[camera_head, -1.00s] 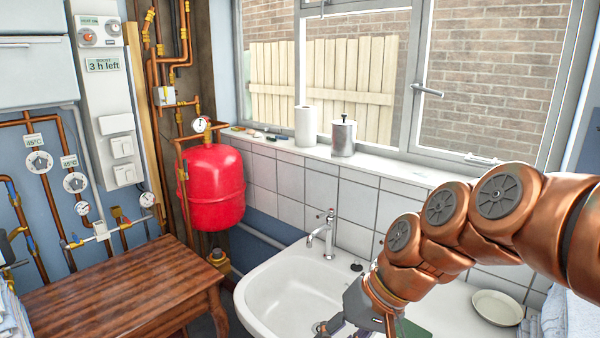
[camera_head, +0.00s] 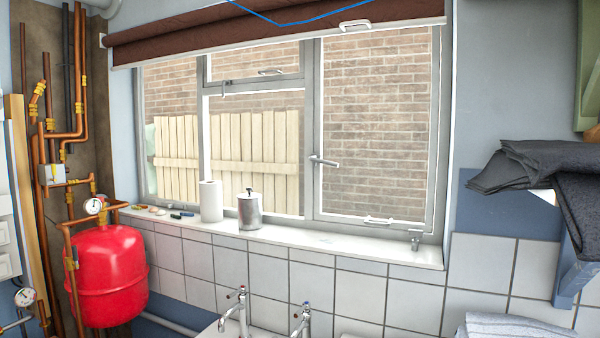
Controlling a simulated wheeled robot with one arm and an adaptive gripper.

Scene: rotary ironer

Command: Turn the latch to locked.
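No latch marked as locked or unlocked can be made out. The window has a grey lever handle (camera_head: 323,161) on the left edge of its right-hand pane, pointing roughly sideways to the right. A small light catch (camera_head: 271,72) sits on the bottom rail of the upper middle pane. A pale stay bar (camera_head: 379,221) lies along the bottom of the right-hand pane. I cannot tell which of these is the task's latch. My gripper and arm are out of view.
The white sill (camera_head: 330,243) holds a paper roll (camera_head: 211,201) and a metal canister (camera_head: 249,210). Two taps stand below it. A red tank (camera_head: 108,277) and copper pipes are at left. Dark folded cloths (camera_head: 540,166) lie on a shelf at right.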

